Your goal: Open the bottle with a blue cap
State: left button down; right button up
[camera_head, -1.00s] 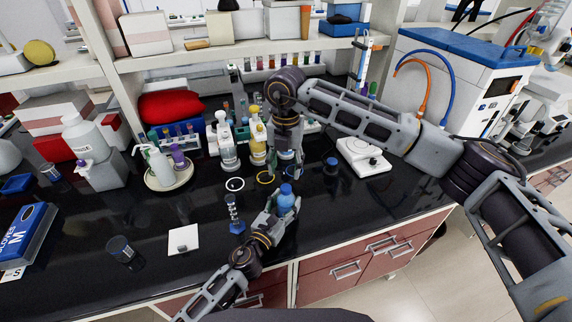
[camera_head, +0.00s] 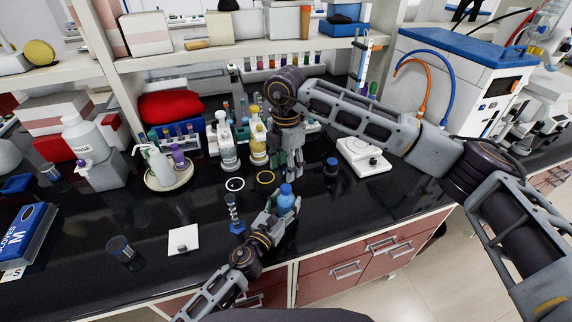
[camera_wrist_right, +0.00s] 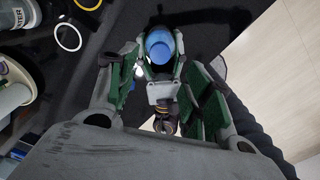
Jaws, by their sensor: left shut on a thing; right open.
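The bottle with a blue cap (camera_head: 286,190) stands near the front edge of the black bench in the head view. My left gripper (camera_head: 281,207) is shut on it from the lower left. My right gripper (camera_head: 289,168) is above and a little behind the bottle, pointing down, open and empty. In the right wrist view the blue cap (camera_wrist_right: 159,46) shows from above, between and beyond the open green-padded fingers of my right gripper (camera_wrist_right: 160,85). The fingers do not touch the cap. Most of the bottle's body is hidden by the cap and my left gripper.
A white ring (camera_head: 235,184) and a yellow ring (camera_head: 265,177) lie behind the bottle. Two labelled bottles, one clear (camera_head: 228,150) and one yellow (camera_head: 258,150), stand farther back. A small blue-based stand (camera_head: 236,227) is left. A white balance (camera_head: 363,157) is right.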

aim_at(286, 187)
dwell(0.4)
jog(key=shift+f, duration=4)
grip_shut()
